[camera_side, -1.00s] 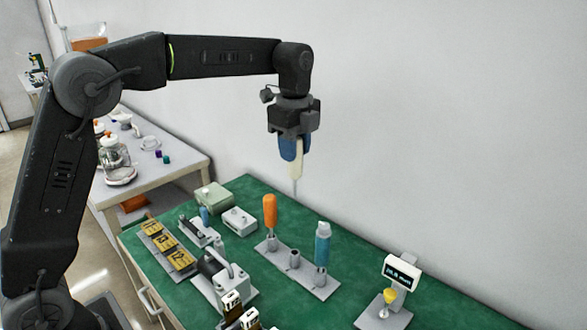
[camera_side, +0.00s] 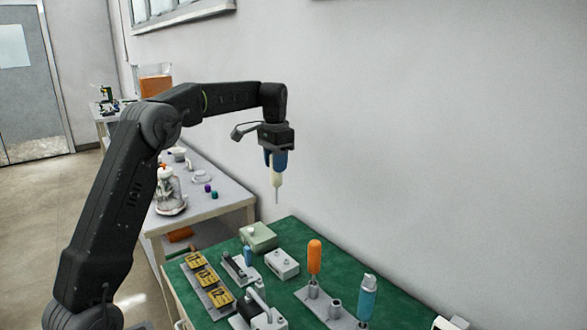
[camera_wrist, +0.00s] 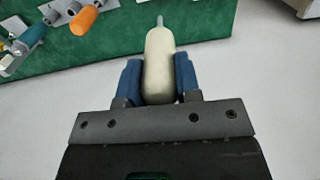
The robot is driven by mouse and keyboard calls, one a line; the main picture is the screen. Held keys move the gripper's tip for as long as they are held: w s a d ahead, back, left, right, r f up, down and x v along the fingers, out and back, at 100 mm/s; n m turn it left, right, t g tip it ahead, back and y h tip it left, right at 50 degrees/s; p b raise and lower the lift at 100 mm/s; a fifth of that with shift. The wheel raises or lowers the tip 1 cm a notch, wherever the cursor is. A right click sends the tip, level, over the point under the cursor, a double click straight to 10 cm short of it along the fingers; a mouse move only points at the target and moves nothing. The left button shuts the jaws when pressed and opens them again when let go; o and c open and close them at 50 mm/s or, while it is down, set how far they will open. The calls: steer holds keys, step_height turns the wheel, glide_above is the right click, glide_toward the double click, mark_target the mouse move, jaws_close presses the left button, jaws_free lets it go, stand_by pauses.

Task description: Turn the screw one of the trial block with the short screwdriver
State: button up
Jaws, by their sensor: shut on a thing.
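My gripper (camera_side: 276,162) is shut on a screwdriver with a cream handle (camera_side: 276,181), its thin shaft pointing down in the side view. The wrist view shows the cream handle (camera_wrist: 159,62) between the two blue fingers. The tool hangs well above the green table top, clear of everything. Below it stand a pale green block (camera_side: 258,236) and a white block (camera_side: 282,263); I cannot tell which is the trial block, and no screw can be made out.
A rack (camera_side: 330,309) holds an orange-handled tool (camera_side: 314,257) and a teal-handled tool (camera_side: 367,297), with an empty-looking socket between. Yellow numbered plates (camera_side: 207,277) lie at the left of the table. A grey wall stands behind.

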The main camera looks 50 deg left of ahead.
step_height(320, 180, down, 13)
steer(key=shift+a+f, duration=0.15)
steer(key=shift+a, duration=0.15)
steer(key=shift+s, duration=0.1)
steer(key=shift+f+m, duration=0.2)
steer(key=shift+m, duration=3.75)
steer(key=shift+f+m, duration=0.2)
steer(key=shift+m, duration=3.75)
steer(key=shift+r+m, duration=0.35)
steer(key=shift+m, duration=0.55)
